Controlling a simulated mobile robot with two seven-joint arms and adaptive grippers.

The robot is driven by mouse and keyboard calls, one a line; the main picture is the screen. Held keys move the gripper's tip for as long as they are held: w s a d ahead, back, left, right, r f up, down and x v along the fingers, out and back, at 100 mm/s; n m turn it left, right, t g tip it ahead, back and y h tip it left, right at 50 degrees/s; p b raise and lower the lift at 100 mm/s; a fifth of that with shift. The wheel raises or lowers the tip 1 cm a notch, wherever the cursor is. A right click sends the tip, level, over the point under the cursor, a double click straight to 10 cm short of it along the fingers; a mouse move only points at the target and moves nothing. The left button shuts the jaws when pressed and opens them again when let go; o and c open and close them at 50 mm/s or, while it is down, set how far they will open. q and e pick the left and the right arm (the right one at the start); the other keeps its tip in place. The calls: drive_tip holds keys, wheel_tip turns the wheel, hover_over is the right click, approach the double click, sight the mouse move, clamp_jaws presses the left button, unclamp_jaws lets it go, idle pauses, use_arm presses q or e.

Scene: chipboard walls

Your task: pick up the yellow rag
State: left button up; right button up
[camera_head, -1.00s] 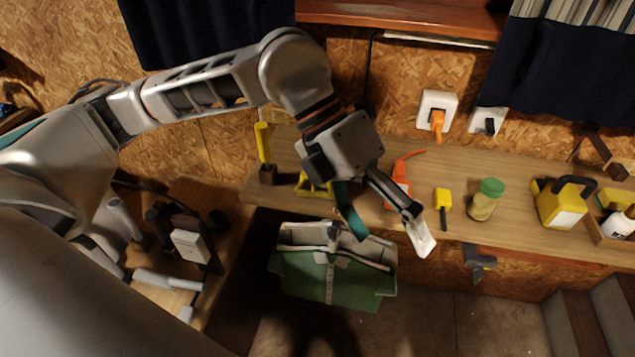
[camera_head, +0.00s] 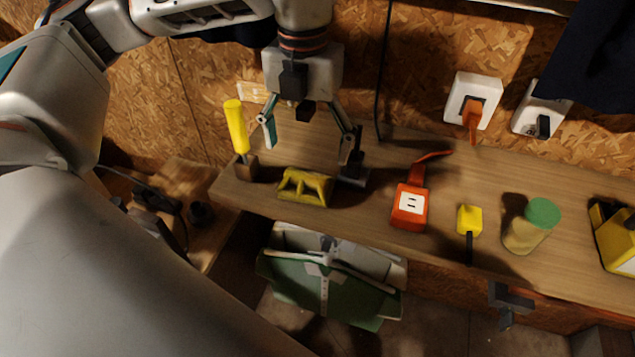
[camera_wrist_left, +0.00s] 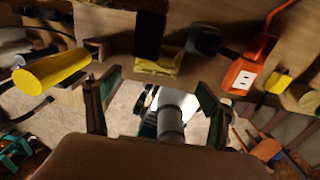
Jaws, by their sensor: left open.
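In the left wrist view the rag (camera_wrist_left: 160,63) lies ahead, beyond and between the fingers. My left gripper (camera_head: 309,138) is open and empty, fingers pointing down, above and slightly behind the rag in the head view. Its two fingers (camera_wrist_left: 153,103) stand wide apart in the left wrist view. I see no contact with the rag. My right gripper is not in view.
A yellow-handled tool (camera_head: 236,127) stands left of the rag. A dark object (camera_head: 353,172) stands close right, by one finger. Further right are an orange box (camera_head: 410,206), a small yellow item (camera_head: 469,220) and a green-lidded jar (camera_head: 531,226).

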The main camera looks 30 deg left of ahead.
sight(306, 173)
use_arm(q)
drive_tip(key=shift+s+f, duration=0.25)
drive_tip(key=shift+f, duration=0.9)
drive_tip(key=shift+w+a+f, duration=0.15)
drive_tip(key=shift+w+f, duration=0.05)
drive_tip(key=shift+f, duration=1.2)
drive_tip(key=shift+w+a+f, duration=0.1)
drive_tip(key=shift+w+f, duration=0.05)
drive_tip(key=shift+f, duration=1.2)
drive_tip(key=c, duration=1.2)
